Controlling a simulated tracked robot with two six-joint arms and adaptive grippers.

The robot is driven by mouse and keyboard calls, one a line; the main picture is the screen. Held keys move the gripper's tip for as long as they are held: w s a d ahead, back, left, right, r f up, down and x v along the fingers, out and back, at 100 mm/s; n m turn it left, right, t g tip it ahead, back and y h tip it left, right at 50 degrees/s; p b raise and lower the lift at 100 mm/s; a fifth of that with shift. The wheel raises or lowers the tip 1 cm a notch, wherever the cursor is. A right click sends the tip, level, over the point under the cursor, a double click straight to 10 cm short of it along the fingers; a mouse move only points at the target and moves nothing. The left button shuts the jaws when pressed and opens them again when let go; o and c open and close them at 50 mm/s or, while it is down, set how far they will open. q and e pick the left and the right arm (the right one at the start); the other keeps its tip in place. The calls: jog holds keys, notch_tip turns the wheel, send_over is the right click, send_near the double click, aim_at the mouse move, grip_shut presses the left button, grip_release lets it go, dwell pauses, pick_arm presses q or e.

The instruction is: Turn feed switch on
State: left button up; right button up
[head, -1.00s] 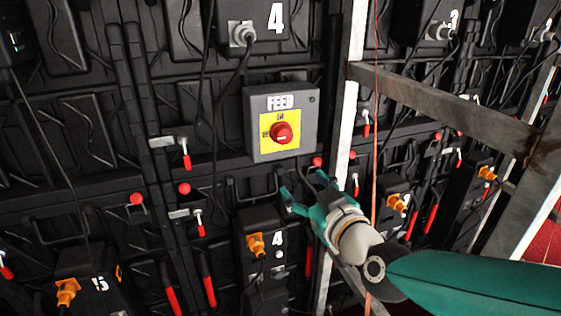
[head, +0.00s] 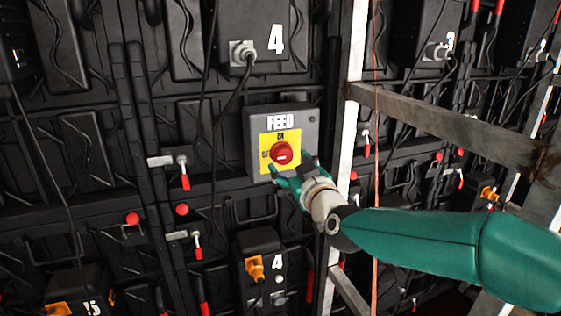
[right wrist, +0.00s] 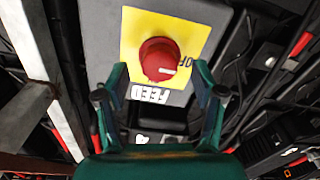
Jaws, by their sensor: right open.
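The feed switch is a red round knob (head: 285,153) on a yellow plate (head: 267,139), set on a grey box (head: 310,133) marked FEED on the video wall. In the right wrist view the red knob (right wrist: 159,60) has a white mark pointing to the right, towards partly hidden lettering. My right gripper (head: 292,172) is open just below and in front of the knob. In the right wrist view its two fingers (right wrist: 160,95) stand apart, with the knob beyond and between their tips; I see no contact. My left gripper is not in view.
A metal upright (head: 348,120) and a crossbar (head: 430,120) stand close to the right of the box and near my right arm. Red-handled latches (head: 185,180) line the black panels.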

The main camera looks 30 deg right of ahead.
jog(key=shift+x, duration=1.5)
